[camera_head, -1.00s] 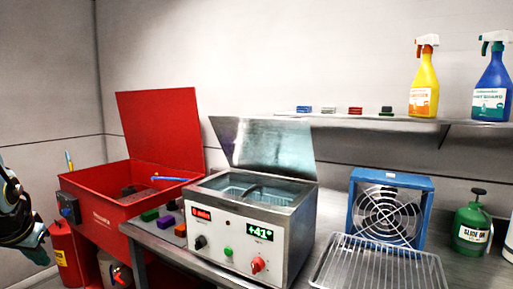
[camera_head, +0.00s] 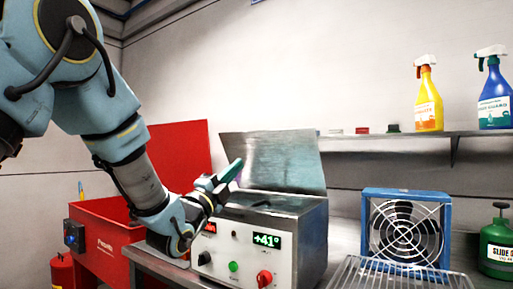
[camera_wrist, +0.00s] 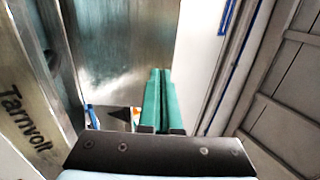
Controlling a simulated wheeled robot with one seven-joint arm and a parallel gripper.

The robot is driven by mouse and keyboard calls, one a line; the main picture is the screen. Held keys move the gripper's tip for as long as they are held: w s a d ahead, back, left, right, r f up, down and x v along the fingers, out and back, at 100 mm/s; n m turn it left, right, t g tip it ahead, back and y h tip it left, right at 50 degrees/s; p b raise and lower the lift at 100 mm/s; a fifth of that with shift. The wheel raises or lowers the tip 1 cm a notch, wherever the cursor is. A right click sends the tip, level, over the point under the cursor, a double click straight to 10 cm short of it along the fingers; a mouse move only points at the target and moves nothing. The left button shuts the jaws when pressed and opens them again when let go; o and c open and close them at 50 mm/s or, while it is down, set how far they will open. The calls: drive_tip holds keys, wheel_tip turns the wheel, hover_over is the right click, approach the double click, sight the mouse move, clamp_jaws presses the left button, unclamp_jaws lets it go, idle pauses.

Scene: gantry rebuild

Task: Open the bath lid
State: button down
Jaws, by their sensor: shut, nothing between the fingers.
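The metal bath (camera_head: 314,235) stands on the bench, with a white front panel, knobs and a green "+41°" display. Its steel lid (camera_head: 285,160) stands raised at the back of the bath, leaning slightly back. My gripper (camera_head: 236,168) is in front of the lid's left part, above the bath's left side; I cannot tell whether it touches the lid. In the wrist view its green fingers (camera_wrist: 157,100) are pressed together with nothing between them. A brushed metal sheet, likely the lid (camera_wrist: 125,45), is just left of them. My arm hides the bath's left part.
A red parts washer (camera_head: 95,235) with its raised red lid (camera_head: 182,150) stands left of the bath. A blue fan (camera_head: 405,225) and a wire rack (camera_head: 400,277) are to the right. A shelf (camera_head: 440,134) with spray bottles is on the wall behind.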

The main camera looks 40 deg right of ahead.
drive_tip(key=p, duration=0.5)
approach(261, 140)
drive_tip(key=x, duration=0.5)
drive_tip(key=shift+r, duration=0.15)
drive_tip(key=shift+w+d+r, duration=0.15)
drive_tip(key=shift+d+r, duration=0.1)
drive_tip(key=shift+d, duration=0.6)
drive_tip(key=shift+r, duration=0.1)
drive_tip(key=shift+w+d+r, duration=0.1)
drive_tip(key=shift+d+r, duration=0.15)
drive_tip(key=shift+d, duration=0.05)
drive_tip(key=d, duration=0.1)
drive_tip(key=d+r+y, duration=0.1)
drive_tip(key=w+d+y, duration=0.1)
drive_tip(key=shift+d+r+g, duration=0.25)
drive_tip(key=shift+r+g, duration=0.05)
drive_tip(key=shift+r, duration=0.05)
drive_tip(key=shift+d+b, duration=0.35)
drive_tip(key=shift+b, duration=0.15)
drive_tip(key=shift+w+d+r, duration=0.15)
drive_tip(key=shift+d+r, duration=0.1)
drive_tip(key=shift+r, duration=0.15)
